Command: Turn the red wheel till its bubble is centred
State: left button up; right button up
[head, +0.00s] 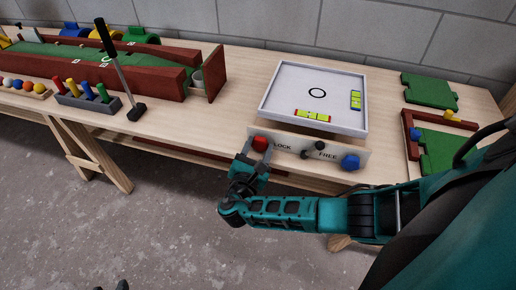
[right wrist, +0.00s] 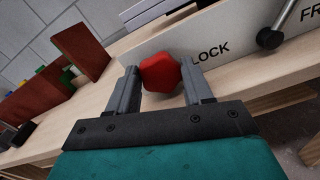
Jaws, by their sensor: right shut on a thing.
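The red wheel (head: 260,144) sits at the left end of the white front panel, beside the word LOCK. My right gripper (head: 250,162) is shut on it; in the right wrist view the red wheel (right wrist: 160,72) is between the two fingers. The red-ended level vial (head: 313,115) lies along the front edge of the white tilt board (head: 285,90). Its vial is yellow-green; the bubble's exact place is too small to tell. A dark shape at the bottom edge may be my left gripper (head: 122,286); its jaws cannot be made out.
A blue wheel (head: 350,162) is at the panel's right end, and a blue-ended vial (head: 355,100) is on the board's right side. A lever (head: 320,146) stands between LOCK and FREE. A red-walled green game (head: 130,70) is left; green puzzle pieces (head: 430,92) are right.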

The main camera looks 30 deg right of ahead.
jog(key=shift+c, duration=0.5)
jog(key=shift+a+r+n+p, duration=0.1)
jog(key=shift+r+n+p, duration=0.05)
jog(key=shift+n+p, duration=1.55)
jog(key=n+p, duration=0.1)
jog(key=n, duration=0.1)
jog(key=shift+n+p, duration=0.3)
jog(key=shift+n, duration=0.1)
jog(key=n+p, duration=0.1)
jog(key=n, duration=0.1)
jog(key=shift+w+a+n, duration=0.1)
jog(key=shift+n, duration=0.3)
jog(key=shift+f+n, duration=0.25)
jog(key=shift+n, duration=0.35)
pick_arm(q)
jog(key=shift+y, duration=0.3)
jog(key=r, duration=0.1)
jog(key=a+r, duration=0.1)
jog(key=s+a+r, duration=0.1)
jog(key=shift+r+p, duration=0.25)
jog(key=shift+p, duration=0.05)
jog(key=shift+a+f, duration=0.1)
jog(key=shift+f, duration=0.05)
